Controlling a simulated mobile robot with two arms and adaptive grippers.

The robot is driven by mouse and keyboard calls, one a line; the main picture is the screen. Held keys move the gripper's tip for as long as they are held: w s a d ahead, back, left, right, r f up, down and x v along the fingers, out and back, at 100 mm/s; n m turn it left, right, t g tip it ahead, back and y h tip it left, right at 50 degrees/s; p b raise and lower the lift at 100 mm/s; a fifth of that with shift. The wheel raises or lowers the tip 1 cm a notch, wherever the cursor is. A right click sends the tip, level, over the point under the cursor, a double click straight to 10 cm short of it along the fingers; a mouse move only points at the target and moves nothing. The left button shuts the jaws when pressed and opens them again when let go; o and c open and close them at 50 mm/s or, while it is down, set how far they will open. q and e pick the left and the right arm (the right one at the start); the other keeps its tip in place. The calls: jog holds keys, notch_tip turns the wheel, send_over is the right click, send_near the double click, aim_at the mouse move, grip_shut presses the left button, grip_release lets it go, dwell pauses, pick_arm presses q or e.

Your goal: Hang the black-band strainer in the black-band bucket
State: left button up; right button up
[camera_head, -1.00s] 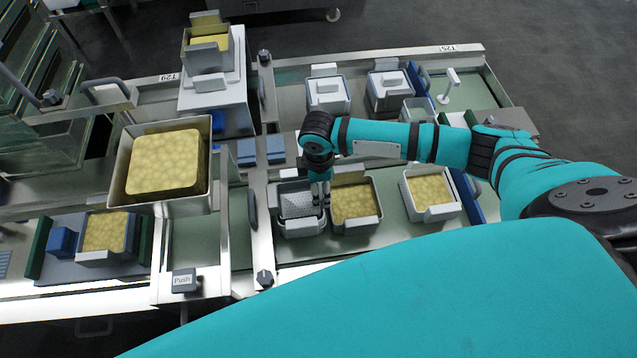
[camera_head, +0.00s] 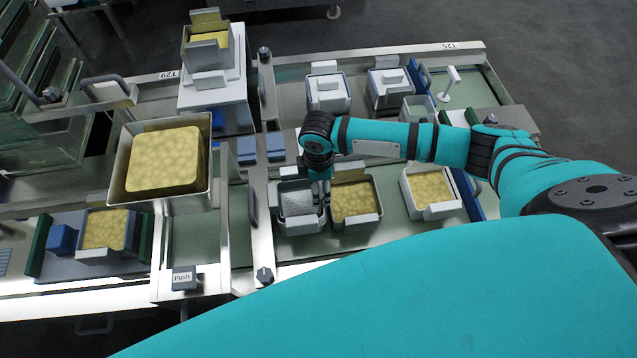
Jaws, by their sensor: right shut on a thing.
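My right gripper (camera_head: 323,188) points down at the right side of a grey perforated strainer (camera_head: 298,204) and is shut on it. The strainer is empty and has a darker rim. It sits at or in the mouth of a light grey bucket (camera_head: 299,228), whose front wall shows below it. I cannot tell whether the strainer rests on the bucket's rim or is held just above it. The gripper and wrist hide part of the strainer's right and far sides. My left gripper is not in view.
A bucket filled with yellow curd (camera_head: 355,203) stands close on the right, and another curd-filled bucket (camera_head: 430,190) farther right. White lidded boxes (camera_head: 327,93) stand behind my right arm. A large curd-filled vat (camera_head: 165,165) stands at the left.

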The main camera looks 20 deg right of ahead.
jog(key=shift+f, duration=0.15)
jog(key=o, duration=1.8)
jog(key=shift+c, duration=0.2)
notch_tip(320, 180, up, 12)
jog(key=p, duration=1.3)
